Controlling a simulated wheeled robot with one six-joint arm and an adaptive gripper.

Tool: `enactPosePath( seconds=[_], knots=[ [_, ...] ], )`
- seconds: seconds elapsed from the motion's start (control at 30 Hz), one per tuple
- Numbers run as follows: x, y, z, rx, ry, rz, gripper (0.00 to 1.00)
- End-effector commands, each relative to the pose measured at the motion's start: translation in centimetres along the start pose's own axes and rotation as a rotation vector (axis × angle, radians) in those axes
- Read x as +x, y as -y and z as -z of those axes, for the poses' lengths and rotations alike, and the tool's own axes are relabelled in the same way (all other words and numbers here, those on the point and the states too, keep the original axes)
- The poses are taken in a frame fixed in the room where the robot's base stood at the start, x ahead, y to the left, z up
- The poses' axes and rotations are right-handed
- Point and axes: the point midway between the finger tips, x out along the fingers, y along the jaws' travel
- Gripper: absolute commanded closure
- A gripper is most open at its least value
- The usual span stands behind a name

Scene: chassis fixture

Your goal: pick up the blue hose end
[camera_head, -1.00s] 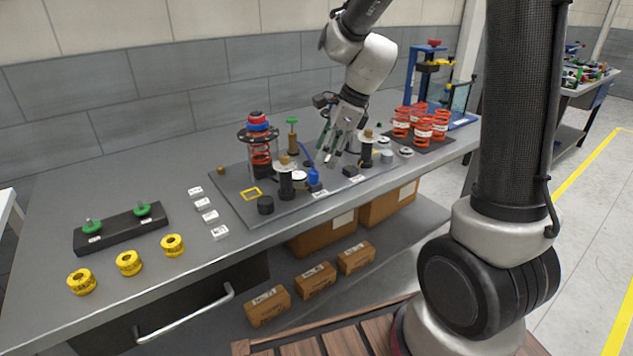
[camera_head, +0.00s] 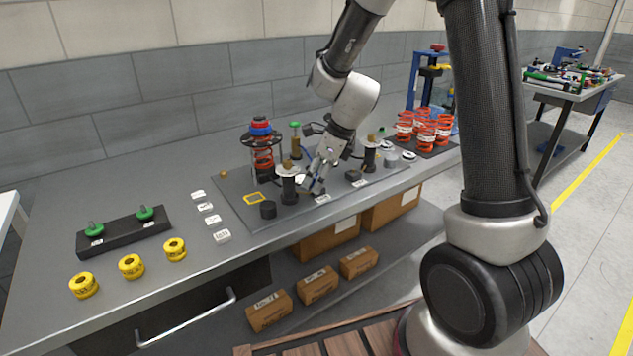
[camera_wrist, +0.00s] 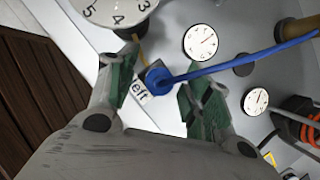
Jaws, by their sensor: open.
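White dials (camera_wrist: 201,42) lie near the hose. A black post (camera_head: 289,188) stands just left of my gripper and another post (camera_head: 369,158) to its right. A red spring assembly (camera_head: 263,158) stands at left. Orange springs (camera_head: 425,133) stand at right. The bench left of the plate is partly clear.

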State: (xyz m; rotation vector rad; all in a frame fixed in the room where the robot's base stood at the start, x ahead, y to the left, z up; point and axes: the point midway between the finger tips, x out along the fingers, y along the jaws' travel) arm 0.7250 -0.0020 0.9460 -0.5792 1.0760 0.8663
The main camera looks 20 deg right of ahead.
Motion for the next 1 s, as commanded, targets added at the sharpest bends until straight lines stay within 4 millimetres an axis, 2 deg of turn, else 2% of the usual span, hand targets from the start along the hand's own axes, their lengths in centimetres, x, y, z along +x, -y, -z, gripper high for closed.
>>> enactPosePath(
  seconds=[0.07, 0.3, 0.33, 0.67, 0.77, 1.0],
  knots=[
    [0.0, 0.0, 0.0, 0.000, 0.000, 0.000, 0.53],
    [0.0, 0.0, 0.0, 0.000, 0.000, 0.000, 0.97],
    [0.0, 0.0, 0.0, 0.000, 0.000, 0.000, 1.00],
    [-0.6, 0.0, -0.3, 0.000, 0.002, 0.000, 1.00],
    [-2.0, 0.1, -0.9, -0.002, 0.004, 0.003, 1.00],
    [-6.8, 0.1, -2.9, -0.003, 0.004, 0.003, 1.00]
  ],
)
